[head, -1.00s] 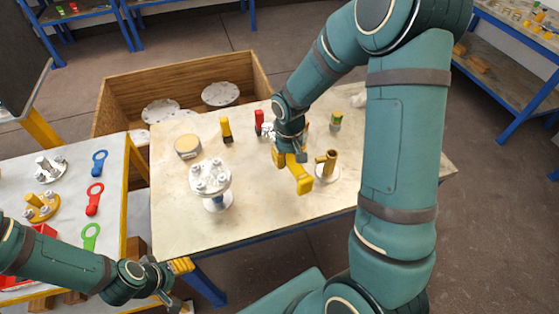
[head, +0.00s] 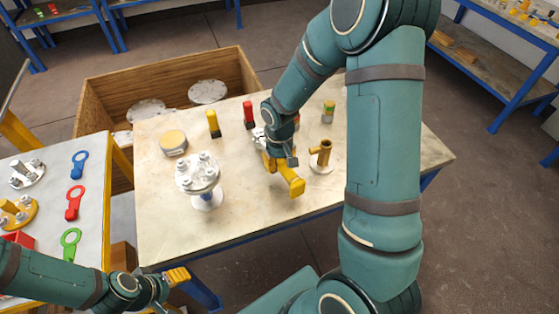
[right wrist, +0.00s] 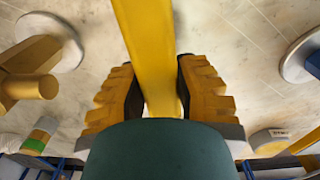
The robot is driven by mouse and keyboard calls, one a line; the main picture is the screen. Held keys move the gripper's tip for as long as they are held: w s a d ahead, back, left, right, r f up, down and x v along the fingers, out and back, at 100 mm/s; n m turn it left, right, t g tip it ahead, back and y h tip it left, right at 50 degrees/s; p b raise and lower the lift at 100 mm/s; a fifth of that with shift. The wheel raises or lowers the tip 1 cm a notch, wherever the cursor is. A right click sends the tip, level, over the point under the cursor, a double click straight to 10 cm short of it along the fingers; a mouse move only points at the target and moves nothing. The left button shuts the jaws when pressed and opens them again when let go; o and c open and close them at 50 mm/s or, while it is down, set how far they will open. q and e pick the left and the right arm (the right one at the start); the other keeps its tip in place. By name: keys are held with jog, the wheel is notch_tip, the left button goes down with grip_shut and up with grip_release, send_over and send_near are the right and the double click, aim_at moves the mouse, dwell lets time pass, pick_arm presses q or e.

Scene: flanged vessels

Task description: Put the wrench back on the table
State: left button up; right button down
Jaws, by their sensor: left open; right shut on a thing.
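The yellow wrench (head: 291,186) is held in my right gripper (head: 272,160), over the middle of the white-topped table (head: 250,212). In the right wrist view the wrench (right wrist: 148,50) runs as a wide yellow bar between the ribbed fingers of the right gripper (right wrist: 158,95). Its far end is out of that view. I cannot tell whether the wrench touches the tabletop. My left gripper (head: 177,276) is open and empty, low at the left, off the near left corner of the table.
A white flanged vessel (head: 199,177) stands left of the wrench, and a brass piped part (head: 320,156) close to its right. Yellow-black (head: 213,124) and red-black (head: 249,114) items stand behind. Blue (head: 80,164), red and green ring-ended tools lie on the left table. The front-left tabletop is clear.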

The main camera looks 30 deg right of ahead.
jog(key=shift+s+f+b, duration=0.1)
jog(key=shift+f+b, duration=0.2)
jog(key=shift+f, duration=0.35)
jog(key=shift+f+b, duration=0.5)
jog(key=shift+f, duration=0.05)
jog(key=c, duration=0.7)
grip_release()
jog(key=o, duration=0.6)
